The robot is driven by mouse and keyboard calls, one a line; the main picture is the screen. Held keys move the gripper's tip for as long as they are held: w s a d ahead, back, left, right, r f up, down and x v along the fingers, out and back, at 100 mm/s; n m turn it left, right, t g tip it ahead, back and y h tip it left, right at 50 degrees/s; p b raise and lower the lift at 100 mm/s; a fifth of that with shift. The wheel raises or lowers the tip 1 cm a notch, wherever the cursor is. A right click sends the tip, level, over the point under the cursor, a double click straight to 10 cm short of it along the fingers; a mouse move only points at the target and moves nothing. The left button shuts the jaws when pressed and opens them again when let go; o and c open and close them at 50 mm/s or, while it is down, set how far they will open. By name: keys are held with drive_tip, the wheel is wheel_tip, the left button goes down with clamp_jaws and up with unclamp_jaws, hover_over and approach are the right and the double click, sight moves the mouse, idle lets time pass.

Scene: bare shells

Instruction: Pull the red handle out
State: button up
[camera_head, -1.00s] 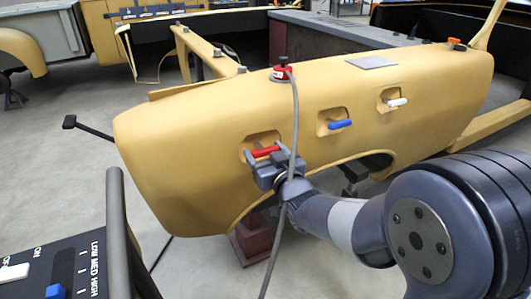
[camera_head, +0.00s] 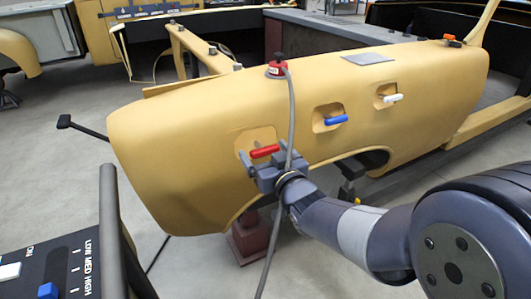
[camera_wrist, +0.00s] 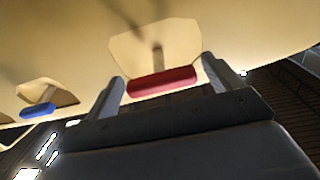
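The red handle (camera_head: 264,151) is a short bar in a recess at the left of the yellow shell (camera_head: 180,150). In the wrist view the red handle (camera_wrist: 162,82) sits on a stem that runs into the recess. My gripper (camera_head: 262,162) is just below and in front of it. In the wrist view my gripper (camera_wrist: 165,87) is open, one finger beyond each end of the bar. Gaps show between the fingers and the bar, so nothing is gripped.
A blue handle (camera_head: 335,119) and a white handle (camera_head: 393,98) sit in recesses to the right. A grey cable (camera_head: 291,120) hangs from a red-based knob (camera_head: 277,70) and passes across my wrist. A switch panel (camera_head: 60,270) stands at the lower left.

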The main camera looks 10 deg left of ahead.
drive_tip(key=shift+o, duration=0.2)
drive_tip(key=v, duration=1.1)
drive_tip(key=shift+w, duration=0.15)
drive_tip(key=x, duration=1.1)
drive_tip(key=shift+w+a, duration=0.2)
drive_tip(key=shift+a, duration=0.05)
